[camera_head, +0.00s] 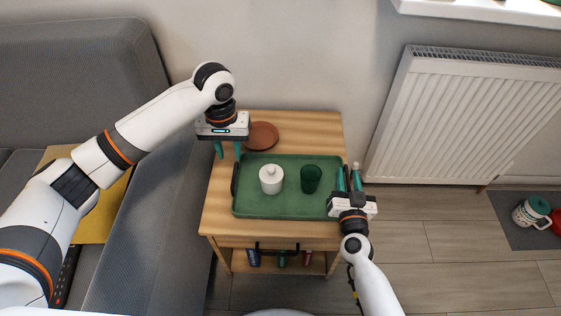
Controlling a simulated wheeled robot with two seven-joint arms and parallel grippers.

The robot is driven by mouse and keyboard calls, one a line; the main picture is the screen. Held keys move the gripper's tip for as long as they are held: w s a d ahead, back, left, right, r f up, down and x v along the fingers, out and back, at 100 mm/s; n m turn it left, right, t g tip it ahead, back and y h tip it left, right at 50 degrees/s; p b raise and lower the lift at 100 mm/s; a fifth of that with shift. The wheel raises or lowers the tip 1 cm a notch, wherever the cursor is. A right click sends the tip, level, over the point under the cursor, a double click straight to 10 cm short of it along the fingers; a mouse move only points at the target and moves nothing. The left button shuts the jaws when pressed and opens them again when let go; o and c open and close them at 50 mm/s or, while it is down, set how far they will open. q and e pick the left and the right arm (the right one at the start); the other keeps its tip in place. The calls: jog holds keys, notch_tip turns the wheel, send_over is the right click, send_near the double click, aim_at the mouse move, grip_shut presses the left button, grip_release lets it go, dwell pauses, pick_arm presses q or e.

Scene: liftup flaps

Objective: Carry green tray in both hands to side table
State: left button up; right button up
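The green tray (290,207) lies on the wooden side table (315,124). A white lidded jar (271,179) and a dark green cup (311,178) stand upright on the tray. My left gripper (228,152) is at the tray's back left corner, with its teal fingers pointing down and spread apart; nothing shows between them. My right gripper (348,178) is at the tray's right edge, its two fingers spread apart on either side of a gap. Whether its fingers touch the tray is hard to tell.
A reddish-brown plate (262,135) lies at the table's back, close to my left gripper. A grey sofa (150,225) stands left and a white radiator (465,115) right. Small items sit on the shelf below. Floor at the lower right is mostly clear.

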pick_arm(q)
jog(key=shift+r, duration=0.3)
pick_arm(e)
jog(key=shift+s, duration=0.35)
jog(key=s, duration=1.1)
jog(key=shift+s+d, duration=0.15)
jog(key=shift+s, duration=0.05)
